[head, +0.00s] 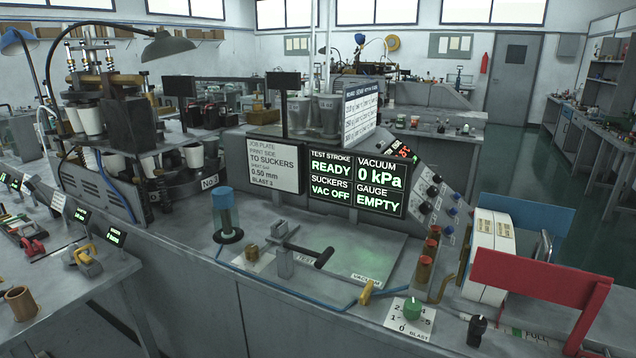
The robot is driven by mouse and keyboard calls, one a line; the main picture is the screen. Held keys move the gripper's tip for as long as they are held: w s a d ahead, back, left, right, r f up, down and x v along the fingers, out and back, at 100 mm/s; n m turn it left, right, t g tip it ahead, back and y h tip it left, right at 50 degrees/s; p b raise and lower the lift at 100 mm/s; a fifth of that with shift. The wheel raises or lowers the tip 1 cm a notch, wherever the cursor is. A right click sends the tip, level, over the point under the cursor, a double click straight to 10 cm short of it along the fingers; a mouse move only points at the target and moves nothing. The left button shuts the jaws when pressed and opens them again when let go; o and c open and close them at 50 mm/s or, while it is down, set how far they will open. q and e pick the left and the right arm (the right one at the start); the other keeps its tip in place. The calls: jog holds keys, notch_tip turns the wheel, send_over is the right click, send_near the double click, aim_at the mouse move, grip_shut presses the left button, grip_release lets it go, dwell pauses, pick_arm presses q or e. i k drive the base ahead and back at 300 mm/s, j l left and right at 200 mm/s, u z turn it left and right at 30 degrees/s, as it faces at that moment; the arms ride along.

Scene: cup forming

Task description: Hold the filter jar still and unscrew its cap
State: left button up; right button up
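The filter jar (228,218) stands upright on the grey bench near the middle left of the head view. It is a clear, bluish cylinder on a dark round base (228,237). Its blue cap (223,197) sits on top. I cannot tell how tightly the cap is seated. Neither of my grippers shows in this view, and nothing is seen touching the jar or cap.
A blue hose (300,299) runs along the bench front. A brass piece (252,253) and a clamp with a black handle (300,250) stand right of the jar. Behind is a screen (357,184) reading 0 kPa. A red panel (540,283) stands at right.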

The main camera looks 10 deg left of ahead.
aim_at(225, 221)
jog(key=i+j, duration=0.1)
jog(key=j, duration=0.4)
jog(key=i+j, duration=0.1)
jog(key=j, duration=0.45)
jog(key=i+j, duration=0.1)
jog(key=j, duration=0.4)
jog(key=i+j, duration=0.1)
jog(key=j, duration=0.4)
